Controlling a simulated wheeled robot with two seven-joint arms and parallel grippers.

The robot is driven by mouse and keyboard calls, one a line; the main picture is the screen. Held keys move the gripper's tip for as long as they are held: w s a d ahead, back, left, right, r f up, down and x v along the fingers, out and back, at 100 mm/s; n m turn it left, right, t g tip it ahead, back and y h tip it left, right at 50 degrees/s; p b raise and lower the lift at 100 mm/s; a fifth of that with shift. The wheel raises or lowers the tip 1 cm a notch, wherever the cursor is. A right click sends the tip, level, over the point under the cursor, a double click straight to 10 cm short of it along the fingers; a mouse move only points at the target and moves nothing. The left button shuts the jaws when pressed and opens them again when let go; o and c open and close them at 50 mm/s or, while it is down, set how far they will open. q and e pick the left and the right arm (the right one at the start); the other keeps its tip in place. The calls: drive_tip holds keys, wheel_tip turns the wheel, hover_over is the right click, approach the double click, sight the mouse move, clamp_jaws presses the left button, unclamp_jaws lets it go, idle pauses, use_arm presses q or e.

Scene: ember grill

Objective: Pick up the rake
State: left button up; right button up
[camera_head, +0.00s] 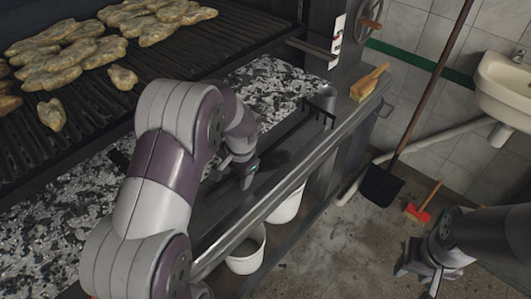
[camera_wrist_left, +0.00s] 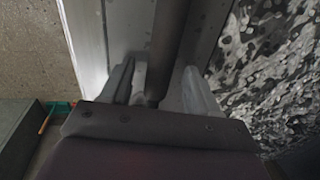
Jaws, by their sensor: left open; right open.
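The rake (camera_head: 318,109) is dark and lies on the metal ledge along the front of the grill. Its toothed head points away from me, towards the far end of the ledge. In the left wrist view, a dark round handle (camera_wrist_left: 168,45) runs between the two fingers of my left gripper (camera_wrist_left: 158,88). These fingers are apart, one on each side of the handle; I cannot tell if either touches it. In the head view my left gripper (camera_head: 244,172) is low at the ledge, partly hidden by its arm. My right gripper (camera_head: 428,270) is open and empty over the floor at right.
Ash and embers (camera_head: 275,85) lie beside the ledge, below a grate (camera_head: 90,95) with several pieces of meat. A brush (camera_head: 369,83) lies at the ledge's far end. White buckets (camera_head: 246,252) stand under the ledge. A shovel (camera_head: 381,186) leans near the sink (camera_head: 508,88).

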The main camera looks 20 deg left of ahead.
use_arm(q)
drive_tip(key=shift+s+d, duration=0.1)
drive_tip(key=c, duration=0.4)
drive_tip(key=shift+r, duration=0.1)
clamp_jaws()
